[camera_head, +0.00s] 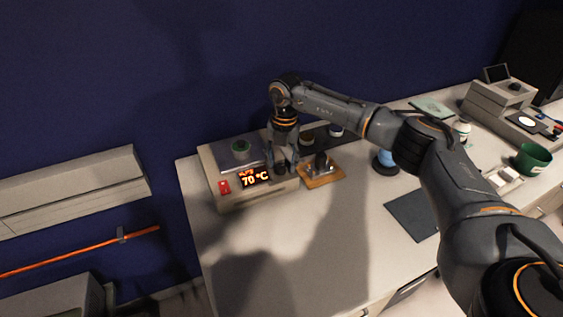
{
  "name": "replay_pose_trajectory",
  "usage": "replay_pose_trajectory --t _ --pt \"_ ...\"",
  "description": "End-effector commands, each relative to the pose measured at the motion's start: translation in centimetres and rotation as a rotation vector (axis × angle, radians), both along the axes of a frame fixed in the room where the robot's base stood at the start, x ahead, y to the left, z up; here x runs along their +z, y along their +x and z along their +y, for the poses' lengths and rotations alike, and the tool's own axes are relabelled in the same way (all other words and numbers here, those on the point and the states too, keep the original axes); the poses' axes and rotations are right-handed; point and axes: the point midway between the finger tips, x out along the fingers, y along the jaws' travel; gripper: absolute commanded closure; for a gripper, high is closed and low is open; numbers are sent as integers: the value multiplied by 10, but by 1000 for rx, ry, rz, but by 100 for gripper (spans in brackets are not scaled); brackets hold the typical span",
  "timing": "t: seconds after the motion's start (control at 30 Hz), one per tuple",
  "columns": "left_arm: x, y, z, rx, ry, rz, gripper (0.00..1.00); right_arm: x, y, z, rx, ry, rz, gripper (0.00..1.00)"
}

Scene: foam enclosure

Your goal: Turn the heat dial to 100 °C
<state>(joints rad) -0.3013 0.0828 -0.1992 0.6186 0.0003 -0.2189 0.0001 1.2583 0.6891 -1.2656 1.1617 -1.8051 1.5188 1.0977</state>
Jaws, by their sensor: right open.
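The hot plate unit (236,200) sits at the back left of the table. Its display (254,178) reads 70 °C in orange digits, and a red switch (224,187) is to the left of the display. The dark heat dial (280,168) is at the right of the display, partly hidden by my right gripper. My right gripper (283,164) is open and points down, with its fingers at the dial. I cannot tell whether they touch it. My left gripper is not in view.
A wooden stand with a dark metal part (320,172) is close to the right of my gripper. A blue-and-dark round item (385,163), a dark mat (413,214) and a green mug (532,159) are farther right. The table front (270,260) is clear.

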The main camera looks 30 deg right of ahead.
Motion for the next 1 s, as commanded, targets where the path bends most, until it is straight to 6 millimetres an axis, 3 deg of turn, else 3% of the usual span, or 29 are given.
replay_pose_trajectory --t 0.3,0.5,1.0 --pt "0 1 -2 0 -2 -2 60 49 0 -3 -1 2 -6 46" --pt "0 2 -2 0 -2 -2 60 69 -1 -5 -2 1 -4 46" --pt "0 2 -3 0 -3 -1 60 73 -2 -6 -3 0 -3 46"
